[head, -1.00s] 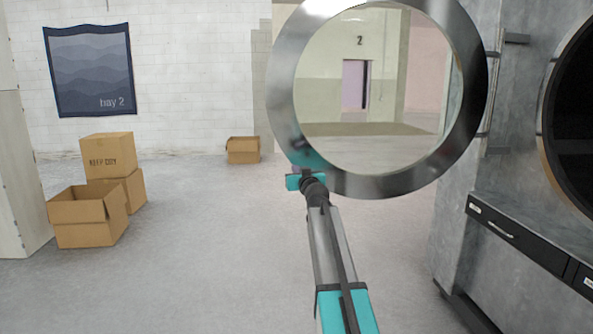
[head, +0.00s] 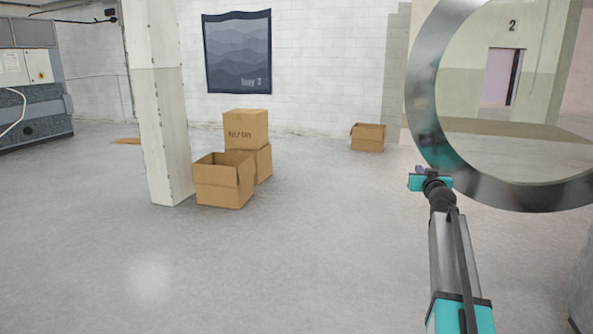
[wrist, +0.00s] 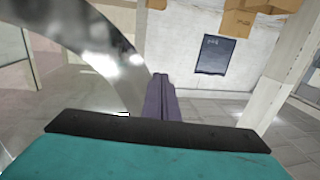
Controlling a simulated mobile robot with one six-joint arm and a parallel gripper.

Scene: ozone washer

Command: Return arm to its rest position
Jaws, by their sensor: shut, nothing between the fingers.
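My gripper (head: 419,170) is at the end of my raised arm, right of centre in the head view. Its teal body overlaps the lower left edge of a round metal door ring (head: 425,110) in the picture. I cannot tell whether they touch. In the wrist view my purple fingers (wrist: 161,97) are together with nothing between them. The ring (wrist: 118,48) curves past on their left there, and the teal gripper body fills the bottom. The ring's right side is cut off in the head view.
Cardboard boxes (head: 224,182) stand by a white pillar (head: 162,110). A grey machine (head: 35,118) stands far left. The floor in the middle is clear.

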